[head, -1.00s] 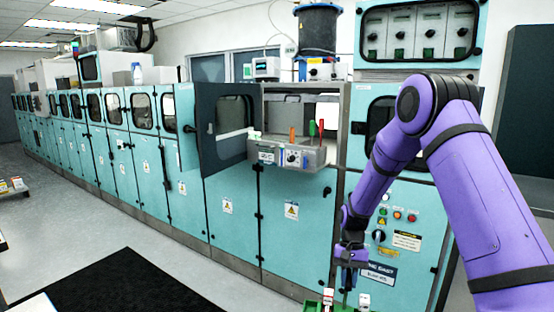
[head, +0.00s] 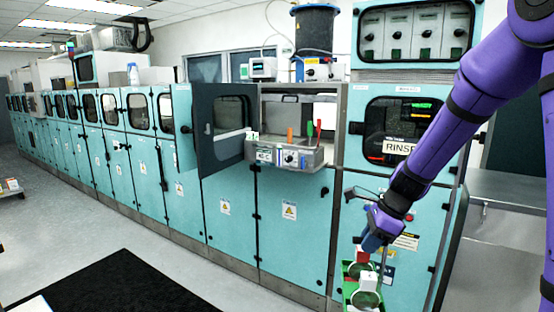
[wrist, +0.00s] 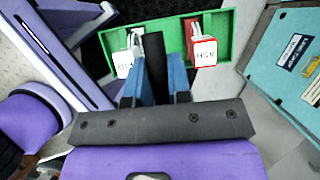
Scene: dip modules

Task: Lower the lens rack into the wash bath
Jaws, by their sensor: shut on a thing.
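My gripper (head: 372,243) is shut on a dark upright bar (wrist: 156,62), which runs down to a long green rack (wrist: 235,20). The rack hangs low at the bottom right of the head view, below my gripper (wrist: 158,88). One red-and-white tagged piece (wrist: 202,48) and one white-tagged piece (wrist: 123,63) sit in the rack on either side of the bar. The red tag's letters are upside down and partly read "ASH". An open bay (head: 290,105) in the teal machine line stands left of my gripper. I cannot tell which opening is the wash bath.
A dark-framed door (head: 222,130) stands open left of the bay. A grey box (head: 288,155) with coloured handles juts from the bay's front. A panel marked "RINSE" (head: 400,147) is behind my arm. A black mat (head: 120,285) and free floor lie at left.

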